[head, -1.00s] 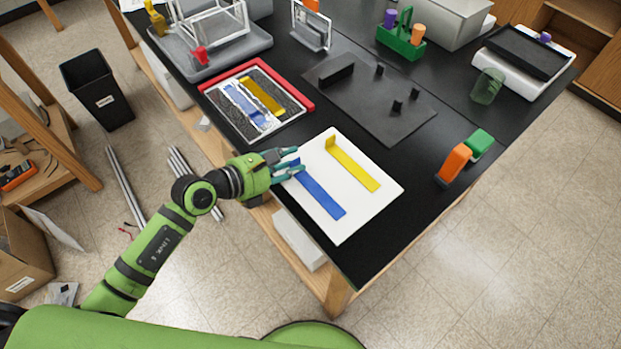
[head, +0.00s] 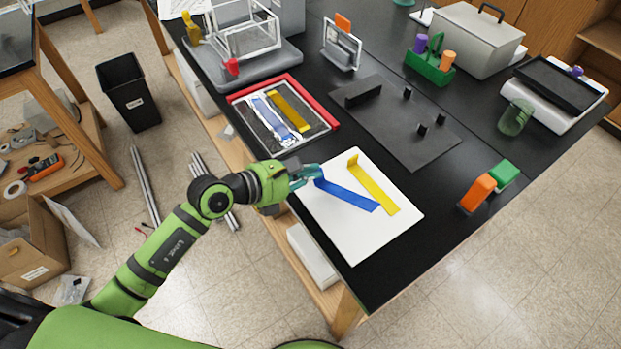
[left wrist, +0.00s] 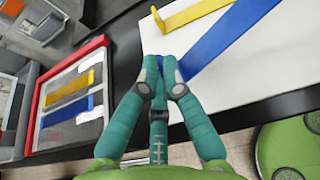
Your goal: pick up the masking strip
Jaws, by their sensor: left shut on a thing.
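A blue strip (head: 350,196) is over the white board (head: 357,243) at the table's front corner. My left gripper (head: 318,172) is shut on its left end, at the board's left edge. In the left wrist view the blue strip (left wrist: 226,42) runs up and right from between the teal fingertips (left wrist: 170,72). It is at an angle to a yellow strip (head: 374,187) that lies beside it with an upturned end tab. I cannot tell how far the blue strip is off the board. My right gripper is not in view.
A red-rimmed tray (head: 332,121) holding another blue and yellow strip is behind my gripper. A dark plate with pegs (head: 402,140) lies beyond the board. An orange and green object (head: 477,192) stands at the right. The black tabletop before the board is clear.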

